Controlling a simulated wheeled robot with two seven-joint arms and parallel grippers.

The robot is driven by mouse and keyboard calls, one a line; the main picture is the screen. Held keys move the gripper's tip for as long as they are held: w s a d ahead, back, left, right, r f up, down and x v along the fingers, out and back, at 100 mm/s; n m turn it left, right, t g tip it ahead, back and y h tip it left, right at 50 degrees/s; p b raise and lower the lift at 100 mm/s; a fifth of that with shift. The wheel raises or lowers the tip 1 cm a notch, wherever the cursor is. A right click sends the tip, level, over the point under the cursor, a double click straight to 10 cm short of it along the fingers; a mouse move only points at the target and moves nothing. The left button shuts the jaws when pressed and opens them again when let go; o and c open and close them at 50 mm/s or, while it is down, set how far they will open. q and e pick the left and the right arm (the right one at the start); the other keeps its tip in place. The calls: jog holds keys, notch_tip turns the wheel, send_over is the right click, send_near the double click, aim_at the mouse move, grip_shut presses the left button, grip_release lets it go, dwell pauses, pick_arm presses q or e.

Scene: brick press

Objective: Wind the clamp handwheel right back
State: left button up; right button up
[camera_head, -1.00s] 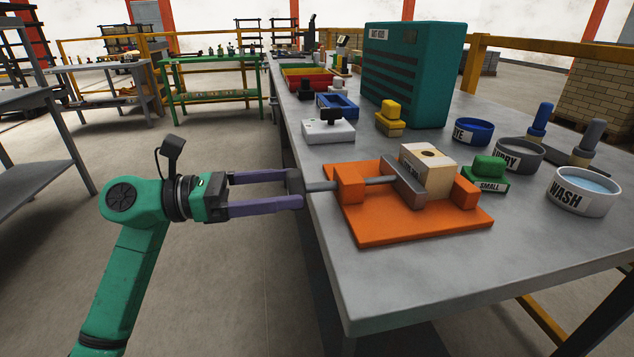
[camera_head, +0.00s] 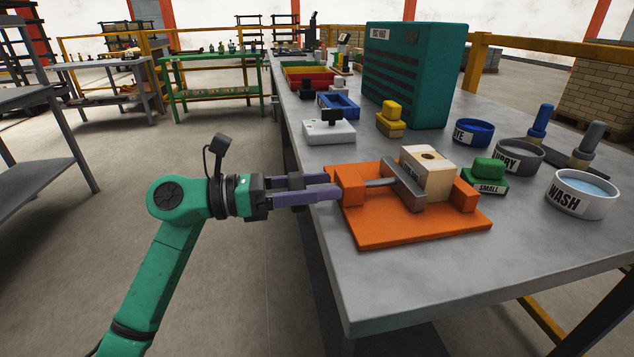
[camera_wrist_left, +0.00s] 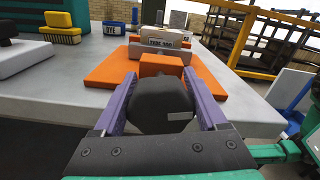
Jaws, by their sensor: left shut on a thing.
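The orange clamp (camera_head: 375,232) lies on the grey bench near its left edge, with a grey jaw (camera_head: 404,186) on a spindle. A pale block (camera_head: 430,175) stands against or very close to the jaw. The dark handwheel (camera_head: 297,181) is mostly hidden between my fingers in the head view. The handwheel (camera_wrist_left: 162,105) fills the space between them in the left wrist view. My left gripper (camera_head: 335,186) is shut on the handwheel, its purple fingers (camera_wrist_left: 160,86) reaching past it towards the clamp's orange end block. My right gripper is not in view.
A white box (camera_head: 328,131) with a black knob and a yellow brush (camera_head: 390,120) stand behind the clamp. A green SMALL block (camera_head: 487,175) and a WASH bowl (camera_head: 582,194) are to the right. The bench front is clear.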

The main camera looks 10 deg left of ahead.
pick_arm(q)
jog(key=n+p, duration=0.1)
jog(key=n, duration=0.2)
jog(key=shift+n+p, duration=0.3)
jog(key=shift+p, duration=0.1)
jog(key=shift+w+f+n, duration=0.1)
jog(key=shift+n, duration=0.2)
jog(key=o, duration=1.3)
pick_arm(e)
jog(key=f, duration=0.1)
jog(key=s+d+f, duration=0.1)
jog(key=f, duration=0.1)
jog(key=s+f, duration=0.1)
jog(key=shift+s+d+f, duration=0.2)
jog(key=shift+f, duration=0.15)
pick_arm(q)
jog(key=shift+a, duration=0.25)
jog(key=b+v, duration=0.2)
jog(key=v, duration=1.2)
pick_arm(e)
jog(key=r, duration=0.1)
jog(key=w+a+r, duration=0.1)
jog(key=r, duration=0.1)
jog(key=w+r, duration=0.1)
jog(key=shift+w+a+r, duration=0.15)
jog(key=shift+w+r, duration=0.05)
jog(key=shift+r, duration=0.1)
